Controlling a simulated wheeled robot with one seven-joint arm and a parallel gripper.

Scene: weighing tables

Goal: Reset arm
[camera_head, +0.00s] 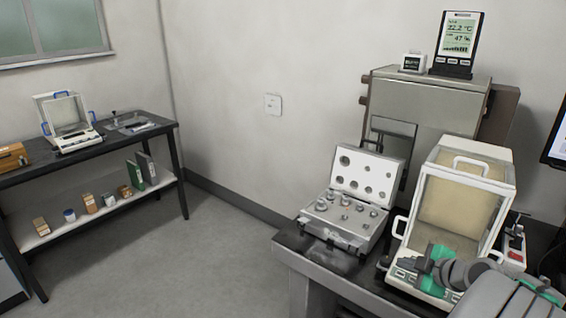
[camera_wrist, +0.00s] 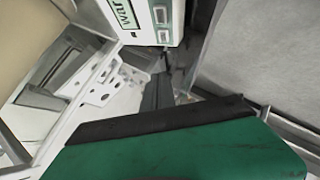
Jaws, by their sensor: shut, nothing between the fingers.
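My arm (camera_head: 475,272) reaches in from the lower right in the head view, grey with green parts. Its end is low in front of the glass-walled balance (camera_head: 462,200) on the near table. My gripper (camera_wrist: 160,120) shows in the wrist view as a broad green part with a black edge; it is shut and holds nothing. The balance's white front panel with its buttons (camera_wrist: 160,22) is at the top of the wrist view, apart from the gripper. My arm hides part of the balance's front.
An open weight case (camera_head: 340,228) with several metal weights stands left of the balance on the near table (camera_head: 300,255). A second balance (camera_head: 75,135) stands on the far left table (camera_head: 100,140). A temperature display (camera_head: 458,45) stands at the back. Floor between the tables is clear.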

